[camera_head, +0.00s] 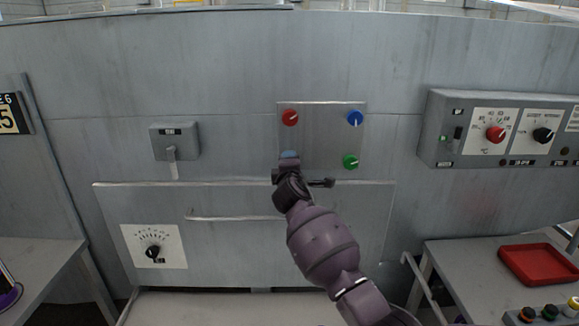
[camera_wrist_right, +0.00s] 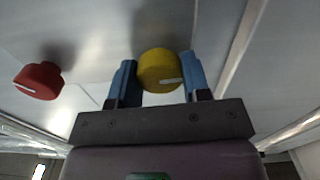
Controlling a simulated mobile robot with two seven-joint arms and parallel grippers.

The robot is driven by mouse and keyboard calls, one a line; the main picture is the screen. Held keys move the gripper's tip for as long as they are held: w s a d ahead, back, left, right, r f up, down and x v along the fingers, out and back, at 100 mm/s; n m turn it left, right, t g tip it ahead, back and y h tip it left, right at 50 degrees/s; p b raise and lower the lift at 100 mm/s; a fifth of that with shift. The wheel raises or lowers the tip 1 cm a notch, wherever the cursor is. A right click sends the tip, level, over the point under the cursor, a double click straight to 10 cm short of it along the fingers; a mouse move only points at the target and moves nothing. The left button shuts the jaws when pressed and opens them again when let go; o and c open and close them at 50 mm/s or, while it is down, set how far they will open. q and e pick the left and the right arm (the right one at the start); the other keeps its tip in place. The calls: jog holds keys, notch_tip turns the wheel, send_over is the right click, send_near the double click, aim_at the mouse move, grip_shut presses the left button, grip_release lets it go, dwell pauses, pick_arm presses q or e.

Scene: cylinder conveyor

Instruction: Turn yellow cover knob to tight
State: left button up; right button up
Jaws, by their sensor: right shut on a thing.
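The yellow cover knob (camera_wrist_right: 158,68) shows in the right wrist view, with a white mark on its face. My right gripper (camera_wrist_right: 159,82) has its two blue fingers on either side of the knob and is shut on it. In the head view my right gripper (camera_head: 289,157) is at the lower left of the metal cover plate (camera_head: 321,140), and it hides the yellow knob. My left gripper is not in view.
A red knob (camera_head: 289,117), a blue knob (camera_head: 355,118) and a green knob (camera_head: 350,161) sit at the plate's other corners. A long handle bar (camera_head: 230,217) is below. A control box (camera_head: 460,125) is at right; a red tray (camera_head: 540,264) lies on the right table.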

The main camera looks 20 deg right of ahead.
dwell(0.4)
jog(key=o, duration=0.9)
jog(key=p+v, duration=0.1)
jog(key=v, duration=0.9)
jog(key=shift+s+a, duration=0.1)
jog(key=shift+s, duration=0.3)
